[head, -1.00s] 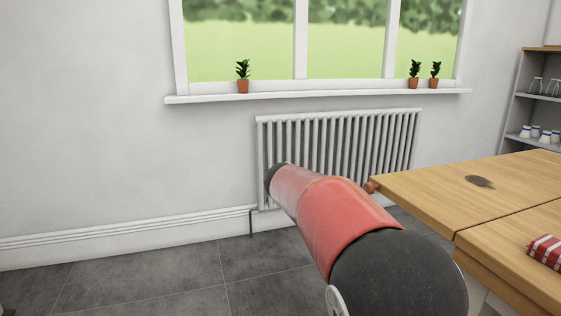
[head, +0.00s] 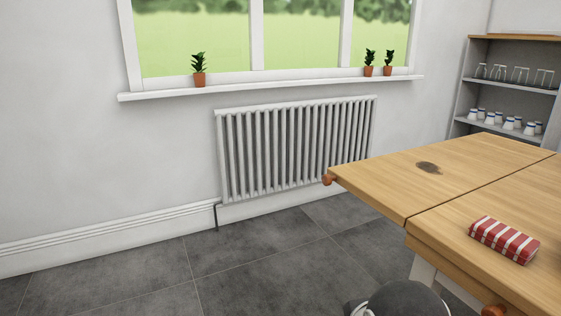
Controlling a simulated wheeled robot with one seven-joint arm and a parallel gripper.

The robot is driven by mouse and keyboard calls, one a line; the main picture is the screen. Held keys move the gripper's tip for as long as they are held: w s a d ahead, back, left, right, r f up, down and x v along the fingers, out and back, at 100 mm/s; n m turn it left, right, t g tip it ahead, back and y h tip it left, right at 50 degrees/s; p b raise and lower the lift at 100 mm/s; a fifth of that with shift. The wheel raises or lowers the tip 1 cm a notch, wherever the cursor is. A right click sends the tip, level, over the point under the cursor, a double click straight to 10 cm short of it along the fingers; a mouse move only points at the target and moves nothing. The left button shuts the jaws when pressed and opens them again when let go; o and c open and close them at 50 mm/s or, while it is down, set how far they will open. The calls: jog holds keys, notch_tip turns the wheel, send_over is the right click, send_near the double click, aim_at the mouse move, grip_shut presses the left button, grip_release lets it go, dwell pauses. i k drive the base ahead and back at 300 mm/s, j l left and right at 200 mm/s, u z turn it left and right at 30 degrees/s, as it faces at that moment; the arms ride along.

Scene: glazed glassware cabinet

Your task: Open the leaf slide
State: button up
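The wooden table shows at the right, with a thin far leaf (head: 390,185) and a nearer top (head: 455,222) divided by a dark seam. A round wooden knob (head: 327,180) sits at the left corner of the far leaf. Another wooden knob (head: 493,311) shows at the bottom edge, below the nearer top, partly cut off. I cannot tell which of these knobs belongs to the leaf slide. My gripper is out of view; only a dark rounded part of my arm shows at the bottom, near the table's white leg.
A folded red-and-white striped cloth (head: 503,240) lies on the nearer top. A dark stain (head: 428,167) marks the leaf. A radiator (head: 295,148) stands under the window. Shelves with glassware (head: 508,85) are at the back right. The grey tiled floor (head: 250,270) left of the table is clear.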

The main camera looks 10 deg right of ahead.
aim_at(496, 304)
jog(key=l+z, duration=0.15)
jog(key=z, duration=0.3)
jog(key=l+z, duration=0.15)
jog(key=z, duration=0.3)
jog(key=k+j+z, duration=0.1)
jog(key=k+z, duration=0.2)
jog(key=k, duration=0.85)
